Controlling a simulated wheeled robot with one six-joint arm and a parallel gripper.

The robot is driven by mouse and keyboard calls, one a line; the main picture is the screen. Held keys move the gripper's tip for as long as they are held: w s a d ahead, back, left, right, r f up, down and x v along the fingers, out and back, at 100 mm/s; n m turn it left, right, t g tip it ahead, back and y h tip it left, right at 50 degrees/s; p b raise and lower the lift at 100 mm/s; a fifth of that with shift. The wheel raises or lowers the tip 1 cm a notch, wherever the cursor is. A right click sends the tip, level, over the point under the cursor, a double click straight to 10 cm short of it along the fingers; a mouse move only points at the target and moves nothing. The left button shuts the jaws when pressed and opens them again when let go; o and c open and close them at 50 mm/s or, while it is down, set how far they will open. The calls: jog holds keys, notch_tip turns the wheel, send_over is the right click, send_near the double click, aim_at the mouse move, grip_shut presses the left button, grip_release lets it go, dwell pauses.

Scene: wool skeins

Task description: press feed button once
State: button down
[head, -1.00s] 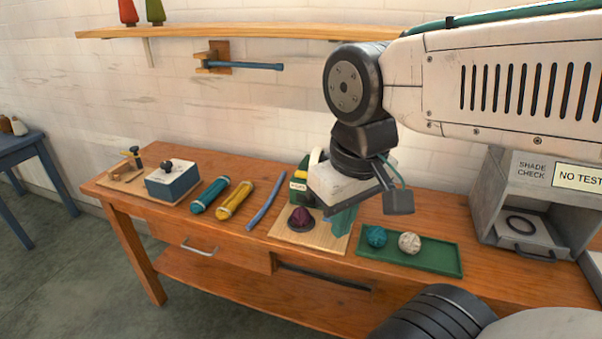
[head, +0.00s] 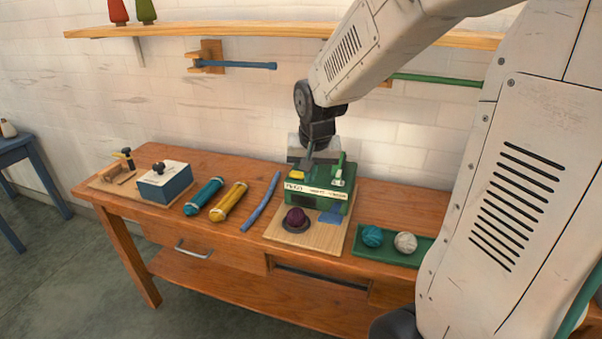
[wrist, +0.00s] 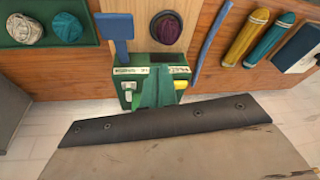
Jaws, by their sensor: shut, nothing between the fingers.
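The green machine (head: 317,200) stands on a light wooden board on the bench, with white label strips on its front. Its yellow button-like part (head: 298,175) is on top at the left. The button also shows in the wrist view (wrist: 181,84), just right of my gripper's fingers. In the head view my wrist hangs over the machine and the fingertips are mostly hidden. I cannot tell whether they touch the machine.
A dark purple ball (head: 296,219) sits before the machine, beside a blue paddle (head: 330,216). A green tray (head: 425,243) with two balls lies right. A shelf (head: 250,31) runs above.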

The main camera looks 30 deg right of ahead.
jog(key=w+d+r+m+t, duration=0.1)
jog(key=w+d+m+t, duration=0.1)
jog(key=w, duration=0.4)
jog(key=w+d+r+m+t+h, duration=0.1)
jog(key=w+d+r+m+t, duration=0.1)
jog(key=w, duration=0.5)
jog(key=shift+w+d+m+t, duration=0.25)
jog(key=shift+d+m+t, duration=0.35)
jog(key=shift+m+t, duration=0.2)
